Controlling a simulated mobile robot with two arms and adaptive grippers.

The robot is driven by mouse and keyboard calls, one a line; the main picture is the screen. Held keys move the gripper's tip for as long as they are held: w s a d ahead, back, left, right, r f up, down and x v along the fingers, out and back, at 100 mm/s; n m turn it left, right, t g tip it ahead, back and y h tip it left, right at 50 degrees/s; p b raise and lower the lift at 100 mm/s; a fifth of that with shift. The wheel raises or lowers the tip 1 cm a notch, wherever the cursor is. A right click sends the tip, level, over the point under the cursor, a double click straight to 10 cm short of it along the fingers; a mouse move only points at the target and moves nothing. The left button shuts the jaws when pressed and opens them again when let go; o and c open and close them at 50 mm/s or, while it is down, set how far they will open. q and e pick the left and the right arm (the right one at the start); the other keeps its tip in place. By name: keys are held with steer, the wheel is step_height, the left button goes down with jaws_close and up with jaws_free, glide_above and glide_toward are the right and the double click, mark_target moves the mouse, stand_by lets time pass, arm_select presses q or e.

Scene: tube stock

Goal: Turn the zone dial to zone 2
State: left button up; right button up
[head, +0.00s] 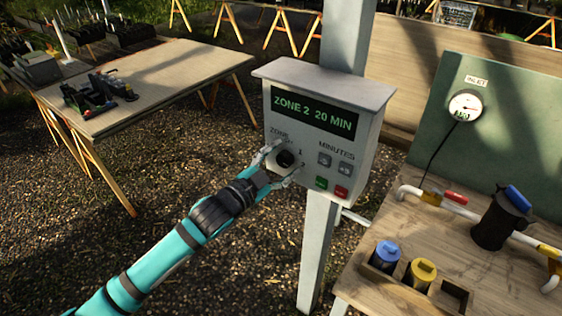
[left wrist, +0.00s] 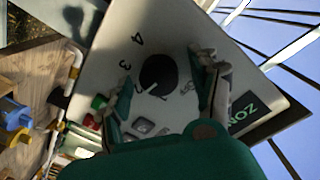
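The zone dial (head: 285,158) is a round black knob on the light grey controller box (head: 357,165). The display (head: 313,111) reads "ZONE 2 20 MIN". In the left wrist view the dial (left wrist: 158,75) has a white pointer line aimed to the lower left, below the printed 3; the mark there is hidden by a finger. My left gripper (head: 281,163) is at the dial, with its fingers spread on either side. In the left wrist view the gripper (left wrist: 162,88) shows gaps between fingers and knob. My right gripper is not in view.
Minutes buttons (head: 324,159), a green button (head: 321,183) and a red button (head: 341,191) sit close right of the dial. A wooden bench (head: 390,219) with pipes and blue and yellow capped canisters stands to the right. A table (head: 165,72) stands at the left.

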arm_select(q)
steer(key=v, duration=1.2)
stand_by(0.3)
